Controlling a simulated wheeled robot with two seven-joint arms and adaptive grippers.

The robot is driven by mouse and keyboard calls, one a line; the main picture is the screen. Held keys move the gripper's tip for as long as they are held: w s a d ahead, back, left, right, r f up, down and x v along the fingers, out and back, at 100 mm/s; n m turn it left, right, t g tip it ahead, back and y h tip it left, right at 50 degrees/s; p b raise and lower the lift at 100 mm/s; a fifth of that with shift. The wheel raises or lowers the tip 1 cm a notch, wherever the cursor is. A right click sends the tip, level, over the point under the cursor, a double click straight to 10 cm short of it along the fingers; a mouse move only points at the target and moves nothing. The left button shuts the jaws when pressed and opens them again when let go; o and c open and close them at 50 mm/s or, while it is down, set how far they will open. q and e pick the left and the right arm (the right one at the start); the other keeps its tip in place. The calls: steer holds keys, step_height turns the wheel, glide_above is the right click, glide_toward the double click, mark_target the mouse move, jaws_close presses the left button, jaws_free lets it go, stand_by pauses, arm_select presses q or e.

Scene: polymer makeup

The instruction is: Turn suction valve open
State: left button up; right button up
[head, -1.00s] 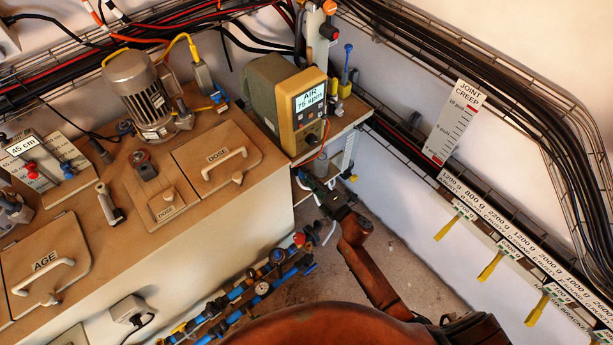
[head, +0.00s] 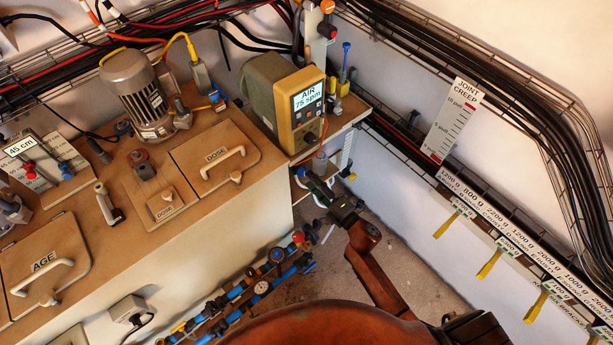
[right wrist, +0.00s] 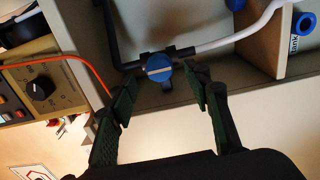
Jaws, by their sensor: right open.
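A small valve with a round blue knob (right wrist: 158,70) shows in the right wrist view. It sits on a dark fitting, with a white tube running off to the right and a dark tube to the left. A pale bar crosses the knob's face. My right gripper (right wrist: 160,80) is open, with one green-padded finger on each side of the knob and gaps between. It holds nothing. My left gripper is not in view.
The yellow-fronted controller (head: 308,108) stands on the bench corner above the gripper. In the right wrist view an orange wire (right wrist: 85,62) passes left of the fingers, and a board (right wrist: 262,38) stands at the right. Blue pipework (head: 262,288) runs along the floor.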

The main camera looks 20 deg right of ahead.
steer(key=v, duration=0.8)
steer(key=shift+d, duration=0.1)
